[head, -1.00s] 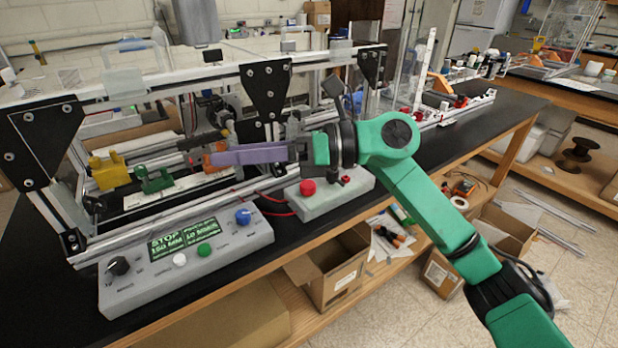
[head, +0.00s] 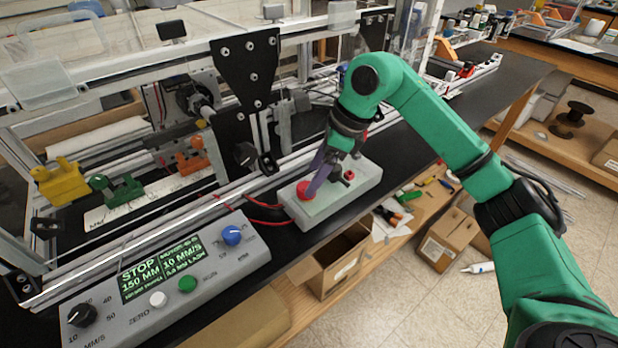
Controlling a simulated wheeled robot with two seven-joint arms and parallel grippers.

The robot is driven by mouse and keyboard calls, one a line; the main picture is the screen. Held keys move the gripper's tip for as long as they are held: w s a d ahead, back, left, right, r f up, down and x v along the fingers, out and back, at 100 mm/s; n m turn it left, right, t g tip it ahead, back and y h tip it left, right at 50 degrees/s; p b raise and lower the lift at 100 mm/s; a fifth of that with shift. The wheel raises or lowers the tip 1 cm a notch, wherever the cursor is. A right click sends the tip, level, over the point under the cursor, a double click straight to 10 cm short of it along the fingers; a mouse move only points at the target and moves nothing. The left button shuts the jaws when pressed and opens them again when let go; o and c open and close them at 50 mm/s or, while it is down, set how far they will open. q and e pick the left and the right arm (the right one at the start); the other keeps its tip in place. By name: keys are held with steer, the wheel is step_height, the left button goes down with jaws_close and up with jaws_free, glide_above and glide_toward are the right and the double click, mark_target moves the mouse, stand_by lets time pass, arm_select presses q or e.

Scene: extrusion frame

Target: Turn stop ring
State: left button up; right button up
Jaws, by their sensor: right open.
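A grey control panel (head: 165,300) lies at the front left, with a display (head: 162,268) reading STOP 150 MM and 10 MM/S. It carries a blue knob (head: 233,235), a black knob (head: 82,315), a green button (head: 187,284) and a white button (head: 157,299). A pale box (head: 335,204) beside it bears a red round button (head: 305,190). My right gripper (head: 314,183) is open, its purple fingers pointing down at that red button; whether they touch it I cannot tell. No part is plainly marked as the stop ring. My left gripper is out of view.
The aluminium extrusion frame (head: 140,80) stands behind the panel. Yellow (head: 64,182), green (head: 117,190) and orange (head: 193,157) brackets sit inside it. Red wires run beside the pale box.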

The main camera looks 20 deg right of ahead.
steer(key=x, duration=0.2)
steer(key=shift+a+f, duration=0.2)
steer(key=shift+s+a+f, duration=0.1)
steer(key=shift+f, duration=0.05)
steer(key=c, duration=0.3)
jaws_close()
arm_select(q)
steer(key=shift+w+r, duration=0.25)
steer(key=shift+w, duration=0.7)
